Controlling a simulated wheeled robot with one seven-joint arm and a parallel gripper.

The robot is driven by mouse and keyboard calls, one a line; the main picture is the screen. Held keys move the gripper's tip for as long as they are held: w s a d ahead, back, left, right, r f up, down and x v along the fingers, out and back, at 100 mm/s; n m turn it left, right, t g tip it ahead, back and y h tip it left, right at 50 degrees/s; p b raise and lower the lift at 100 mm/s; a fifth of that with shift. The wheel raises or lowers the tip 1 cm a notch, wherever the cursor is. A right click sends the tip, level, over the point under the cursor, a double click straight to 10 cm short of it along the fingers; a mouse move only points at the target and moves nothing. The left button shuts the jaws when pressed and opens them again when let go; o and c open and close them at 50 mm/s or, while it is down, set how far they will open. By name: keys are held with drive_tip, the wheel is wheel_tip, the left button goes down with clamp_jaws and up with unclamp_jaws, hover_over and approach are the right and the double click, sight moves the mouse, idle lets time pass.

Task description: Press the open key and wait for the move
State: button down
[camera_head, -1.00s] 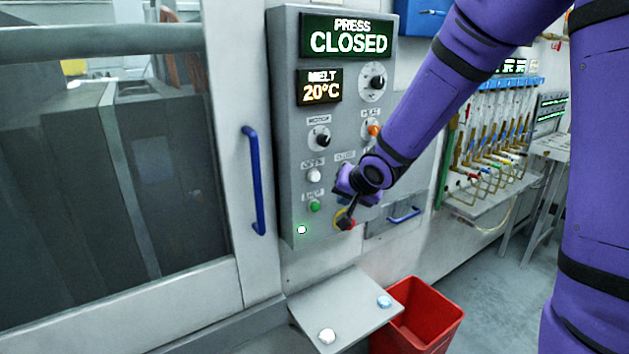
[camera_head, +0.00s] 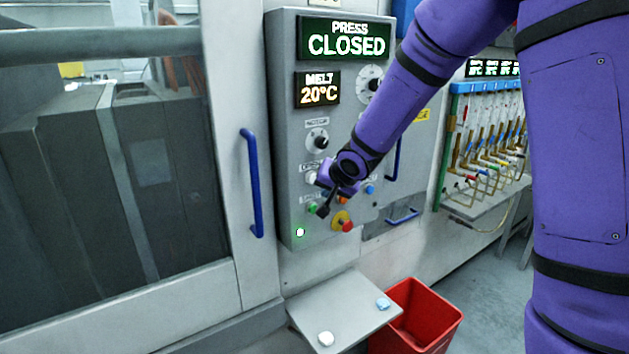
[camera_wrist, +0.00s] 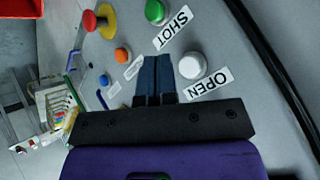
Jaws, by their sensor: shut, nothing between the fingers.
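The control panel (camera_head: 283,150) reads PRESS CLOSED on its upper display (camera_head: 347,40). The open key is a round white button (camera_wrist: 192,66) beside its OPEN label (camera_wrist: 208,83) in the wrist view. In the head view the white button (camera_head: 311,177) shows just left of my wrist. My gripper (camera_head: 323,210) is shut and empty, in front of the lower panel. In the wrist view its fingertips (camera_wrist: 157,62) lie beside the open key, toward the SHOT label (camera_wrist: 173,30). I cannot tell whether they touch the panel.
A green button (camera_wrist: 155,11), orange button (camera_wrist: 122,55), blue button (camera_wrist: 104,80) and red knob on a yellow base (camera_wrist: 91,20) are near. A blue door handle (camera_head: 252,185) is left of the panel. A grey shelf (camera_head: 345,305) and red bin (camera_head: 425,320) stand below.

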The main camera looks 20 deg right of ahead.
sight(313, 179)
drive_tip(key=shift+w+a, duration=0.2)
drive_tip(key=shift+w, duration=0.45)
drive_tip(key=shift+w+a, duration=0.2)
drive_tip(key=shift+w, duration=0.45)
drive_tip(key=shift+w, duration=0.15)
idle(1.1)
drive_tip(key=shift+w+a, duration=0.15)
drive_tip(key=shift+w, duration=0.1)
